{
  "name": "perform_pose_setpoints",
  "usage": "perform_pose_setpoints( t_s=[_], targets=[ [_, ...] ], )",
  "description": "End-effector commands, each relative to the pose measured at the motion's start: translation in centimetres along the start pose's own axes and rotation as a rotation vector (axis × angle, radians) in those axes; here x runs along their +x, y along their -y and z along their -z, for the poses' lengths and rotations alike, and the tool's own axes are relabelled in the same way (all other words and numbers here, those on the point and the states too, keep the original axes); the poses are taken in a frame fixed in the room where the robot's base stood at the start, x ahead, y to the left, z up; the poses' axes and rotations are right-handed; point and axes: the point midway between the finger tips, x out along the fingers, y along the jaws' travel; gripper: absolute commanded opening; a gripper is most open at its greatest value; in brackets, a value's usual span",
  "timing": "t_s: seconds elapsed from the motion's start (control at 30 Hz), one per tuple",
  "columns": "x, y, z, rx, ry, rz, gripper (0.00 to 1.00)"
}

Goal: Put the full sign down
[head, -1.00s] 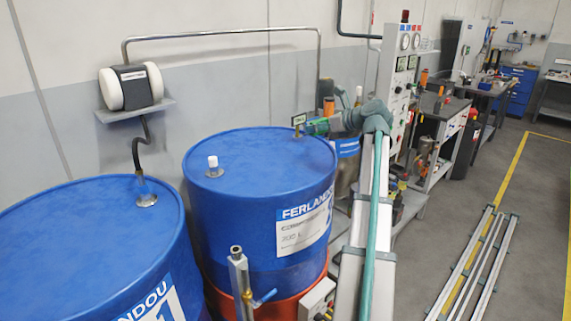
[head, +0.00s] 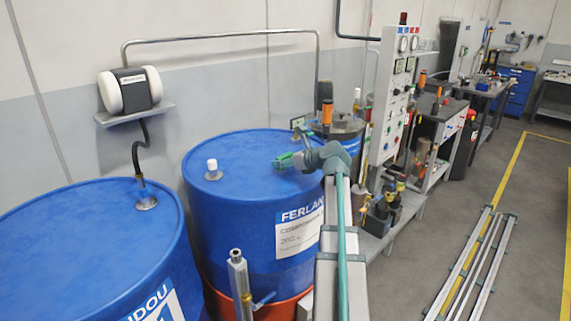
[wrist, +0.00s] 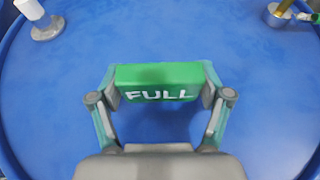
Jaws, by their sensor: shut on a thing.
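The green FULL sign (wrist: 158,82) is a small block with white lettering, seen from close up in the wrist view. My gripper (wrist: 160,88) is shut on it, one finger at each end. In the head view the green sign (head: 284,161) shows small at the end of my gripper (head: 287,161), over the top of the blue drum (head: 245,150). A soft shadow lies on the blue lid (wrist: 60,100) below the sign in the wrist view. I cannot tell the exact gap between sign and lid.
A white cap (head: 212,165) stands on the lid left of my gripper. A metal fitting (wrist: 278,14) with a small green-marked item is at the lid's far right. Another blue drum (head: 85,250) stands at left. The middle of the lid is mostly clear.

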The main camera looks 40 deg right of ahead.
Motion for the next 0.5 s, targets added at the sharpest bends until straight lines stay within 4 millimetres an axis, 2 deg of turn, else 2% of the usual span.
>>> perform_pose_setpoints(
  t_s=[0.1, 0.47, 0.5],
  targets=[
    [0.4, -0.04, 1.09, 0.0, 0.0, 0.0, 0.48],
    [0.53, -0.02, 1.34, 0.0, 0.0, -0.001, 0.48],
    [0.57, -0.02, 1.42, 0.001, 0.0, -0.001, 0.79]
  ],
)
